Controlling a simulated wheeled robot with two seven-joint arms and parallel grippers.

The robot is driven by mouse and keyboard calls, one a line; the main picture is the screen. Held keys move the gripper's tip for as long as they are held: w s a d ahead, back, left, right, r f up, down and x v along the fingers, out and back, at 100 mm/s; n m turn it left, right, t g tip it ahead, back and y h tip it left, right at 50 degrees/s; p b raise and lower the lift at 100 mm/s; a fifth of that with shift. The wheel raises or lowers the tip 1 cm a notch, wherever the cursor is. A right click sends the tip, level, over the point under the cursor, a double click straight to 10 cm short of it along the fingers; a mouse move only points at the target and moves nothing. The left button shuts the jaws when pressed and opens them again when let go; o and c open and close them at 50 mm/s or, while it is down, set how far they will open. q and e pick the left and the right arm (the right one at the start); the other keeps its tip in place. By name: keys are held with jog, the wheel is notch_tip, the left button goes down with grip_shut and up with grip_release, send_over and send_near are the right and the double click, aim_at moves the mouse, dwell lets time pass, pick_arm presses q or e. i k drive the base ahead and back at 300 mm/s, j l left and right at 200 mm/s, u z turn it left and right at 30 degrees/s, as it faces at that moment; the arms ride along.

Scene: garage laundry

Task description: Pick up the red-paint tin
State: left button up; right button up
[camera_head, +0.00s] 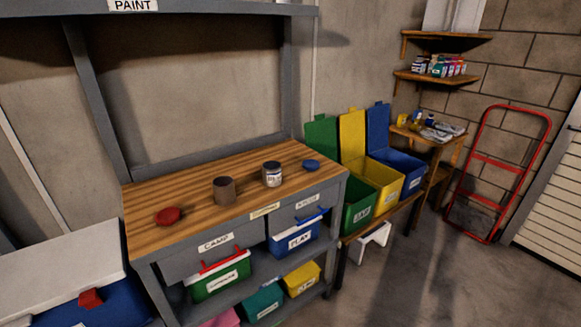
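On the wooden top of the grey workbench (240,200) several items stand in a loose row. At the left is a low, round red object (168,216), perhaps a lid. To its right stands an upright dark brown tin (224,191). Further right is an upright tin (272,175) with a pale label and dark top. At the right end is a low, round blue object (311,165). I cannot read the tin labels or tell which tin holds red paint. Neither of my grippers is in view.
A grey frame with a PAINT sign (133,5) rises behind the bench. Labelled boxes, including a green one (220,279), sit below. Green, yellow (378,188) and blue bins stand right of it. A red hand truck (497,165) leans at the far right. Floor is clear at lower right.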

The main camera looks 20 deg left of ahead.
aim_at(224, 190)
jog(key=j+z, duration=0.2)
jog(key=j, duration=0.3)
jog(key=k+j+z, duration=0.2)
jog(key=j, duration=0.3)
jog(key=j+z, duration=0.2)
jog(key=j, duration=0.3)
jog(key=k, duration=0.05)
